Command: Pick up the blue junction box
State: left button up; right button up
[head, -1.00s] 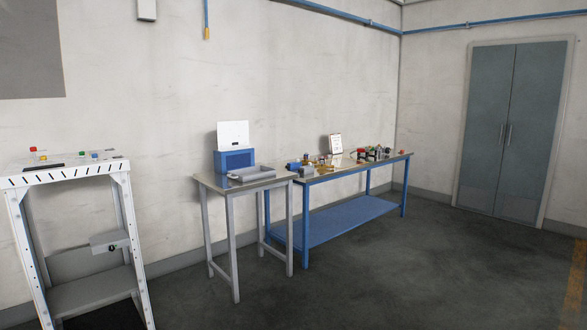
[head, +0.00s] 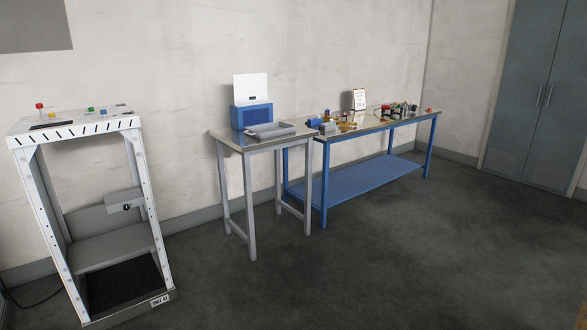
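No gripper of mine shows in the head view. A small blue item (head: 313,124) lies at the left end of the blue workbench's top; it could be the blue junction box, but it is too small to tell. A larger blue box (head: 252,116) stands at the back of the grey side table, with a white panel behind it. A white dispenser frame (head: 75,131) marked as a unit stands at the left, with coloured knobs on top.
The blue workbench (head: 357,183) holds several small parts and a clipboard. The grey side table (head: 233,141) abuts its left end and carries a grey tray (head: 270,131). A grey double-door cabinet (head: 540,95) stands far right. The floor in front is clear.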

aim_at(311, 122)
jog(key=i+z, duration=0.15)
jog(key=i, duration=0.5)
jog(key=i+z, duration=0.2)
jog(key=i, duration=0.5)
jog(key=i+z, duration=0.15)
jog(key=i, duration=0.5)
jog(key=i+j+z, duration=0.15)
jog(key=i, duration=0.5)
jog(key=i+l+z, duration=0.1)
jog(key=i, duration=1)
jog(key=i+l+z, duration=0.1)
jog(key=i, duration=0.95)
jog(key=i+u, duration=0.25)
jog(key=i, duration=0.35)
jog(key=i+l+u, duration=0.1)
jog(key=i+u, duration=0.15)
jog(key=i, duration=0.35)
jog(key=i+l+u, duration=0.3)
jog(key=i, duration=0.3)
jog(key=j, duration=0.1)
